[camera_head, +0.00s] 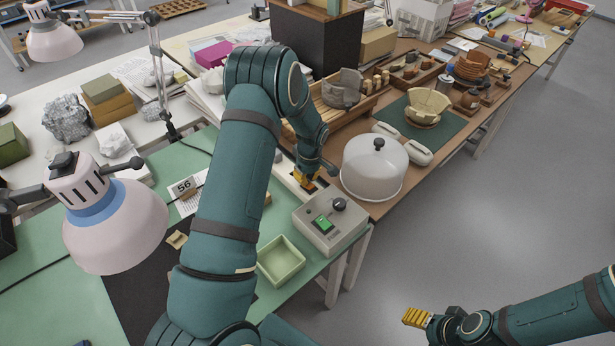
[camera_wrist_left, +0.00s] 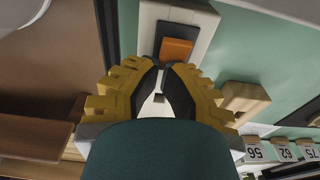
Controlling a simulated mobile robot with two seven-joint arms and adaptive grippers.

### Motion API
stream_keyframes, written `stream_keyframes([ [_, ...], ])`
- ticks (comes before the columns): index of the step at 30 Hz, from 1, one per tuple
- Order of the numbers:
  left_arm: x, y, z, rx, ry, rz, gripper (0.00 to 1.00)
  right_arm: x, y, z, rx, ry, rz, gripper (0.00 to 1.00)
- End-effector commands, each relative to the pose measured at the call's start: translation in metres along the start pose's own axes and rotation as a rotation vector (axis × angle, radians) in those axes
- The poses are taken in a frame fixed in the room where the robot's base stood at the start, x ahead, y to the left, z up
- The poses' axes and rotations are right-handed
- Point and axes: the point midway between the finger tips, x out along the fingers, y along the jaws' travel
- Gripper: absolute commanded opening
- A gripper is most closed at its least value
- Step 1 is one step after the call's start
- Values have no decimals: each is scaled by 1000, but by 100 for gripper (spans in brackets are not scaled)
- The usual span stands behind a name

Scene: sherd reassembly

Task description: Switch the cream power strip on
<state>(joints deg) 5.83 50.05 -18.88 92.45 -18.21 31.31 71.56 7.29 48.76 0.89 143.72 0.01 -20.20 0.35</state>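The cream power strip (camera_wrist_left: 203,24) shows at the top of the left wrist view, with an orange rocker switch (camera_wrist_left: 177,48) in a dark recess. In the head view the strip (camera_head: 291,181) is a pale bar at the table edge, mostly hidden by my left arm. My left gripper (camera_wrist_left: 162,68) is empty, its yellow fingers brought together at the tips, just below the rocker in the picture. In the head view the left gripper (camera_head: 308,184) points down over the strip. I cannot tell whether it touches. My right gripper (camera_head: 416,318) hangs over the floor, seen side-on.
A grey control box (camera_head: 330,222) with a green switch and black knob stands in front of the strip. A domed cover (camera_head: 374,168) stands to the right. A green tray (camera_head: 281,262) and lamp (camera_head: 115,225) are nearer. Free floor lies to the right.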

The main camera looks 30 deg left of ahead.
Motion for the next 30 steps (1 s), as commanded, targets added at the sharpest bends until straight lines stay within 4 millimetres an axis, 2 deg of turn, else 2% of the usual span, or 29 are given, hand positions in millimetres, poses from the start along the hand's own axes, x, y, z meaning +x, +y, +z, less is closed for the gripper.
stream_keyframes([
  [15,-16,0,-1,0,0,1,0,-8,-3,-1,0,0,0,64],
  [28,-16,0,-1,0,0,0,0,-7,-3,-3,2,6,1,64],
  [30,-23,0,-4,-1,1,1,0,-11,-4,-4,3,9,1,64],
])
